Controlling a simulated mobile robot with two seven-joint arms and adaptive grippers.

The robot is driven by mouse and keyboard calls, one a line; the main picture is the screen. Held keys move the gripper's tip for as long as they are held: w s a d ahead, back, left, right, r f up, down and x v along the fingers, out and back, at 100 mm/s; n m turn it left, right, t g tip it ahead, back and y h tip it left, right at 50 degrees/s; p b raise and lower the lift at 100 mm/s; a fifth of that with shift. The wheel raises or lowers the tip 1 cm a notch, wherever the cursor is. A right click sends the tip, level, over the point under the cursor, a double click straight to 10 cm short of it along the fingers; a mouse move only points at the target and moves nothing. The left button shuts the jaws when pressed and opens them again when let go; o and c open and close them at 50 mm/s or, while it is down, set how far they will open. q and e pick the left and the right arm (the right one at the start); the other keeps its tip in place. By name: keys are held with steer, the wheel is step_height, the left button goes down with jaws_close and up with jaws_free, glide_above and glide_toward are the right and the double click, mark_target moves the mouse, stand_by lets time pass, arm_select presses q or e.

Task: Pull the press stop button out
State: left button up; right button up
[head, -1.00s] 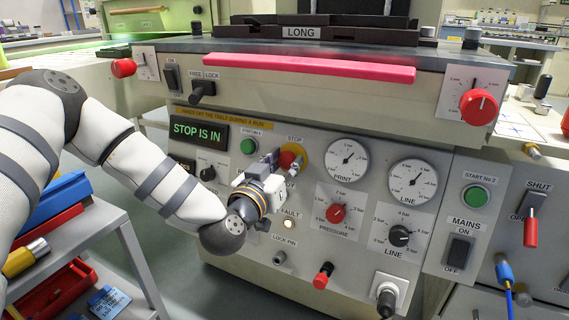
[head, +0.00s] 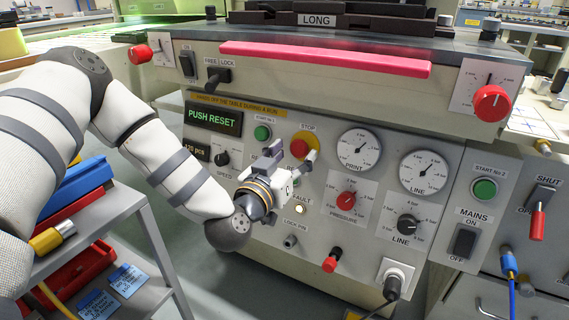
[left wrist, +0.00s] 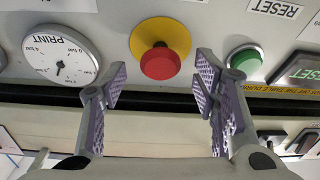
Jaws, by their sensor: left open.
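The red stop button (head: 299,148) sits on a yellow disc (head: 311,137) under the STOP label on the machine's front panel. In the left wrist view the red stop button (left wrist: 160,62) stands proud of its yellow disc (left wrist: 176,33), between the gripper's fingers but apart from them. My left gripper (head: 294,152) is open and empty in front of the button; its spread, purple-padded fingers show in the left wrist view (left wrist: 160,84). The display (head: 213,117) reads PUSH RESET. My right gripper is not in view.
A green start button (head: 262,133) is left of the stop button. The print gauge (head: 358,149) is to its right. The pressure knob (head: 346,200) and a lit fault lamp (head: 301,209) are below. A shelf cart (head: 150,235) stands at the left near my arm.

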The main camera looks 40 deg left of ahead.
arm_select(q)
steer(key=v, duration=1)
steer(key=shift+s, duration=0.2)
